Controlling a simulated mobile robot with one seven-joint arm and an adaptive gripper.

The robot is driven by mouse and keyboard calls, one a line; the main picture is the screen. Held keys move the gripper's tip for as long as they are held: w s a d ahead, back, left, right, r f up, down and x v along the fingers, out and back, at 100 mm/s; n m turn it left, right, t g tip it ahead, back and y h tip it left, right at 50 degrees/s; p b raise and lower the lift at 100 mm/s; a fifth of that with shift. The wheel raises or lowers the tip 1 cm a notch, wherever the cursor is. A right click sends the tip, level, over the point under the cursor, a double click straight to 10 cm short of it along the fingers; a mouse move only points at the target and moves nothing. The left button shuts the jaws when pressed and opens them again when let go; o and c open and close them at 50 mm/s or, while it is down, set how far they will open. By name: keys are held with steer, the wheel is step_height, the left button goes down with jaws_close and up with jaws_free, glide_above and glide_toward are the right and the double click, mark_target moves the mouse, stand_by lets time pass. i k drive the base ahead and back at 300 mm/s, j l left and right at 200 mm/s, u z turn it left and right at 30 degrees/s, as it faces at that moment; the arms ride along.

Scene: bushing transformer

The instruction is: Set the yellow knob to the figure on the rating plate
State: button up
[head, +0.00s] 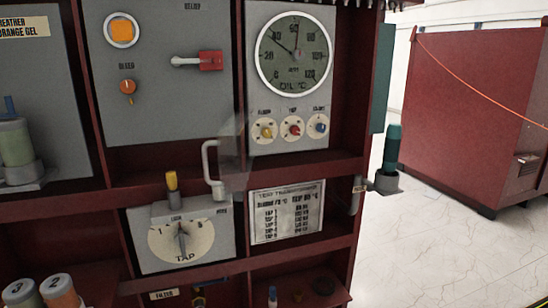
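The yellow knob (267,132) sits at the left of a row of three small dials under the round oil gauge. Its pointer setting is too small to read. The rating plate (287,212) is a pale printed plate on the red frame below the gauge panel. Its top lines carry figures in °C, too blurred to read surely, above several tap rows. The oil gauge (293,55) has a white rim, a dark face and thin needles. My gripper is not in view.
A red knob (292,129) and a blue knob (319,127) sit close beside the yellow one. A translucent pane (236,155) and a grey handle (209,163) stand out left of the dials. A tap selector (181,241) is lower left. Open floor lies right.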

mark_target(266, 132)
steer(key=j+z, duration=0.2)
steer(key=j, duration=0.45)
steer(key=k+j+z, duration=0.15)
steer(key=j, duration=0.45)
steer(key=i, duration=0.05)
